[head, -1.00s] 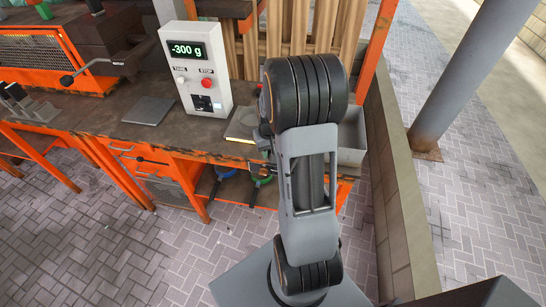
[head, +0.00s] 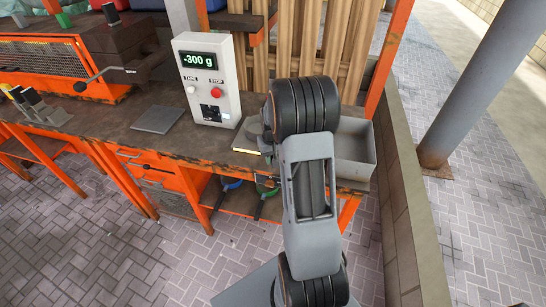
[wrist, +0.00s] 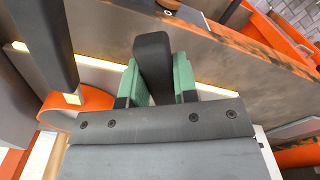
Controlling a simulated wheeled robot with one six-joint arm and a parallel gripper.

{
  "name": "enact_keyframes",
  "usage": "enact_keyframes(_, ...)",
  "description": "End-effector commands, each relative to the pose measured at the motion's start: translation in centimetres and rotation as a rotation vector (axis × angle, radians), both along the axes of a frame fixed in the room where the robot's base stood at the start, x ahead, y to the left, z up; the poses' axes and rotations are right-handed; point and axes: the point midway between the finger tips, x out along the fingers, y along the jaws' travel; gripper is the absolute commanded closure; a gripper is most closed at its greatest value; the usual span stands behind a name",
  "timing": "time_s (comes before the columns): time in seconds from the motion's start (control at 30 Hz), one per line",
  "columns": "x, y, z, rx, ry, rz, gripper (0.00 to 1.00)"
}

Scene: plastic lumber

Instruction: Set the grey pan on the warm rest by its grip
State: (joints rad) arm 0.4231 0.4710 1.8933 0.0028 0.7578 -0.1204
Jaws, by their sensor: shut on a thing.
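My gripper (wrist: 157,82) shows in the wrist view, its two green pads pressed on both sides of a dark upright grip (wrist: 153,55). The grip appears to be the grey pan's. The pan's body is not clear in the wrist view. In the head view my arm hides the gripper, and a small grey shape (head: 252,130) beside the arm may be part of the pan. The warm rest appears to be the flat plate with a glowing yellow front edge (head: 246,151), near the bench's front. Whether the pan touches it I cannot tell.
A white control box (head: 207,82) reading -300 g stands left of the arm. A flat grey plate (head: 158,119) lies on the bench to its left. An open grey bin (head: 355,158) is close on the right. An orange-framed machine with a crank (head: 105,72) stands at far left.

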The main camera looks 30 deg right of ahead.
Motion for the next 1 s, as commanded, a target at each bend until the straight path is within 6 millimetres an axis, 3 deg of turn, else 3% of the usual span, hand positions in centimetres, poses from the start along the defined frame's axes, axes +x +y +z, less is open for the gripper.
enact_keyframes(0.33, 0.05, -0.02, -0.04, -0.001, -0.002, 0.000, 1.00)
enact_keyframes(0.37, 0.05, -0.02, -0.04, -0.001, -0.002, 0.000, 0.72)
enact_keyframes(0.6, 0.02, -0.01, -0.07, 0.000, -0.001, 0.000, 0.49)
enact_keyframes(0.67, 0.01, 0.00, -0.07, 0.000, -0.001, 0.000, 0.43)
enact_keyframes(1.0, 0.00, 0.00, 0.51, 0.000, -0.001, 0.000, 0.43)
